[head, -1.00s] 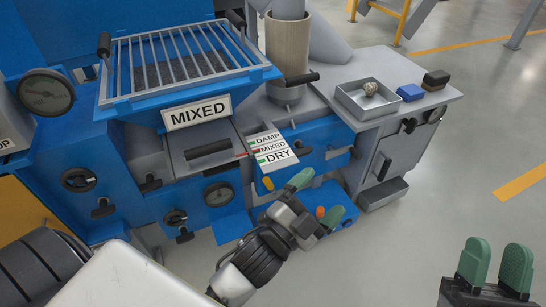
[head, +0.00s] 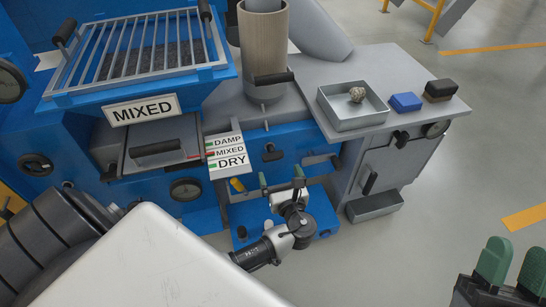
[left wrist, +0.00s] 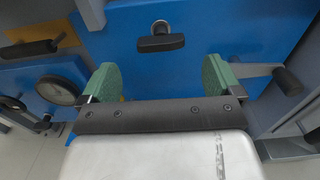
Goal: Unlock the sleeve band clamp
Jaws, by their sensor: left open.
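The beige sleeve (head: 263,45) stands upright on the machine's grey top. A black lever handle (head: 274,78) crosses its lower part, above a grey collar (head: 263,94); I take this to be the band clamp. My left gripper (head: 281,181) is open and empty, low in front of the blue front panel, below and apart from the lever. In the left wrist view the left gripper (left wrist: 160,80) has its green fingers wide apart, with a black T-handle (left wrist: 160,43) on the panel ahead between them. My right gripper (head: 514,268) is open and empty at the lower right.
A MIXED hopper (head: 140,70) with a grate stands left of the sleeve. A DAMP/MIXED/DRY label plate (head: 228,155) juts out near my left gripper. A grey tray (head: 355,121) with a lump, a blue block (head: 406,102) and a dark block (head: 440,90) lie right.

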